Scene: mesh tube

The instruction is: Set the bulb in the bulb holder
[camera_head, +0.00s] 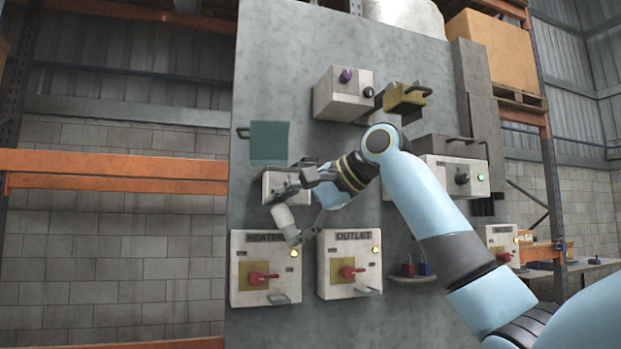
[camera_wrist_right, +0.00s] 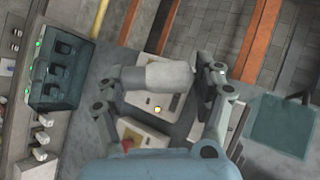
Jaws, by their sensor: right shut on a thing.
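My right gripper (camera_head: 284,214) is shut on a pale grey-white cylinder, which I take as the bulb (camera_head: 283,219). It holds the bulb in front of the upright grey panel, just above the HEATER box. In the right wrist view the bulb (camera_wrist_right: 165,77) lies sideways between the fingers of the gripper (camera_wrist_right: 160,85), with a narrower end at the left. I cannot pick out the bulb holder for certain. A pale box (camera_head: 271,184) behind the gripper is partly hidden by it. My left gripper is not in view.
The HEATER box (camera_head: 241,290) and OUTLET box (camera_head: 331,288) carry red handles and lit lamps. A teal plate (camera_head: 269,142) is above left. A box with a purple knob (camera_head: 333,102) and a yellow-faced part (camera_head: 403,98) protrude higher up. A small shelf (camera_head: 409,279) holds padlocks.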

